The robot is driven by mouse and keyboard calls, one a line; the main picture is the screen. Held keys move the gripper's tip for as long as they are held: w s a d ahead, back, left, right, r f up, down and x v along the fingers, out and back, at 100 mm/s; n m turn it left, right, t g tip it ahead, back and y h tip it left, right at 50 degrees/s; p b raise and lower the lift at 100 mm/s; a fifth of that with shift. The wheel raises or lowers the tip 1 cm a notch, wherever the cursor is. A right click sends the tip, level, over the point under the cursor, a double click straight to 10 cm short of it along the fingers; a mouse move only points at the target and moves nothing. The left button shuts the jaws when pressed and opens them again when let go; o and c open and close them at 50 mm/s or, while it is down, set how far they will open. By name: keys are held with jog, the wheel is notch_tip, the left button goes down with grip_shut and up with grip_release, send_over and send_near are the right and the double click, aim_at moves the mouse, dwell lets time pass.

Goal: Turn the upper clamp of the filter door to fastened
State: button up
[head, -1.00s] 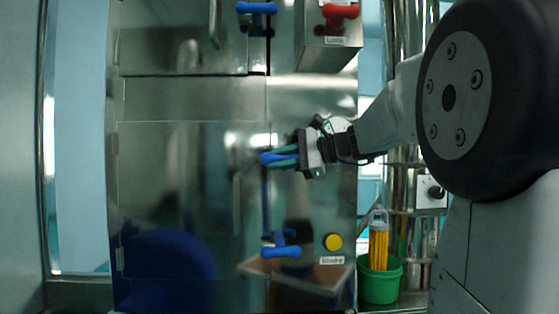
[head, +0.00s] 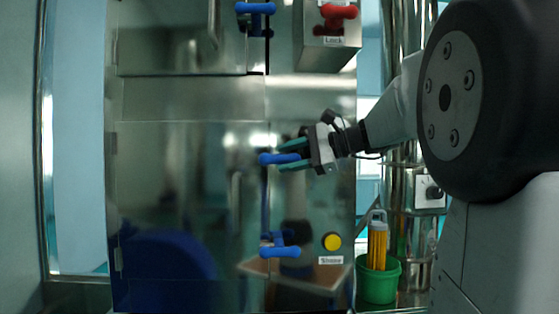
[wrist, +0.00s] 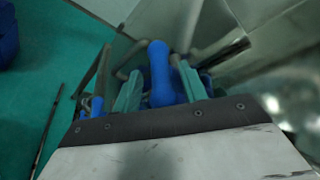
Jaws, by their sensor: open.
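The filter door (head: 180,190) is the lower metal door of the cabinet and looks closed. Its upper clamp (head: 266,159) has a blue handle, which lies roughly level across the door's right edge. My gripper (head: 289,157) is open at this handle, with one green finger above it and one below. The wrist view shows the blue handle (wrist: 160,72) between the two spread green fingers (wrist: 160,90); I cannot tell whether they touch it. The clamp's inner end is hidden behind the fingers. The door's lower clamp (head: 280,251) is also blue, with a level handle.
Another blue clamp (head: 255,8) is on the upper door. A red handle (head: 337,14) labelled Lock sits on a box at upper right. A yellow button (head: 331,241) is below my gripper. A green bucket (head: 378,283) with a yellow item stands at lower right.

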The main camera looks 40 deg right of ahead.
aim_at(288, 157)
jog(key=v, duration=0.5)
jog(key=shift+w+a, duration=0.1)
dwell(0.4)
